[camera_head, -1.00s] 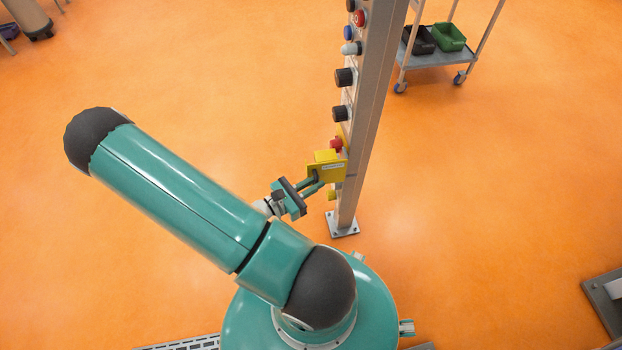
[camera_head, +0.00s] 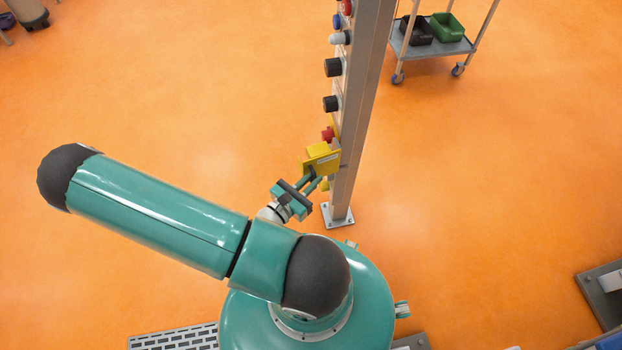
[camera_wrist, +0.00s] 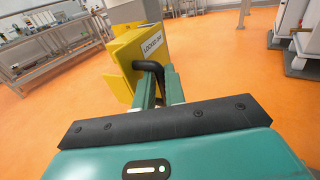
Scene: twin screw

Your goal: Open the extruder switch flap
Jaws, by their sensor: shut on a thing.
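The yellow switch flap (camera_head: 322,155) is on the left side of the grey upright post, below a red button. It stands out from the post at an angle. In the wrist view the flap (camera_wrist: 156,42) is a yellow box-like cover with a white printed label and a black bar handle (camera_wrist: 151,66). My gripper (camera_head: 315,183) is shut on this handle, with a teal finger on each side of it in the wrist view (camera_wrist: 158,90). The switch behind the flap cannot be made out.
The grey post (camera_head: 357,110) carries black knobs (camera_head: 331,103) and a red button (camera_head: 328,134) above the flap. A wheeled trolley (camera_head: 425,48) with black and green bins stands at the back right. Orange floor is open left of the post.

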